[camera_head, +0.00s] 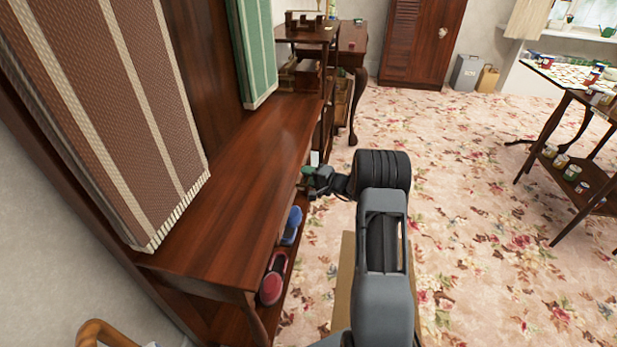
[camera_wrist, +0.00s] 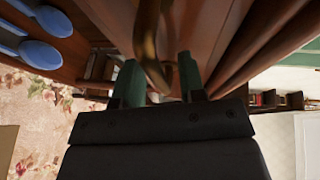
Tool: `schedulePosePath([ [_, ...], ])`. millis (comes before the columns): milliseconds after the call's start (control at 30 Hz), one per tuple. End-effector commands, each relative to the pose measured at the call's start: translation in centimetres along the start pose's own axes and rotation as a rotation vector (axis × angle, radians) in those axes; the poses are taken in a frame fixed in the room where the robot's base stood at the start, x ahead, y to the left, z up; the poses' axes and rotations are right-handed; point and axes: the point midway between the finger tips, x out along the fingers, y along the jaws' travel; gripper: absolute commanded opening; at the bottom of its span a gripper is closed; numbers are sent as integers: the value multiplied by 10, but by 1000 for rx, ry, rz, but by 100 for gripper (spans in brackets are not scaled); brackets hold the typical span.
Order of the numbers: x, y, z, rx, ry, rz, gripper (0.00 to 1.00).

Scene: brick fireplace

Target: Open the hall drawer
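The hall furniture (camera_head: 245,160) is a long dark wooden stand on the left in the head view. A brown wooden front (camera_wrist: 200,25), apparently the drawer's, fills the upper middle of the wrist view. A curved brass handle (camera_wrist: 148,32) hangs from it. My gripper (camera_wrist: 160,78) has its two green fingers apart, with the lower part of the handle between them. I see no clear grip on it. In the head view my gripper (camera_head: 308,178) is beside the stand's front edge, and the drawer front and handle are hidden there.
Blue shoes (camera_head: 291,226) and red shoes (camera_head: 272,280) sit on the stand's lower shelf; the blue pair (camera_wrist: 42,35) also shows in the wrist view. Striped rugs (camera_head: 115,110) hang above the stand.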

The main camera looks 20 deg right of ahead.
Motion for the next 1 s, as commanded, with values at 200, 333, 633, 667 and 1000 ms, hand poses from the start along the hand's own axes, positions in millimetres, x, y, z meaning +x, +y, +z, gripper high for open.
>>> schedulePosePath([
  [200, 0, 0, 0, 0, 0, 0, 36],
  [333, 0, 0, 0, 0, 0, 0, 24],
  [633, 0, 0, 0, 0, 0, 0, 0],
  [667, 0, 0, 0, 0, 0, 0, 0],
  [1000, -2, 1, -1, 0, 1, 0, 0],
])
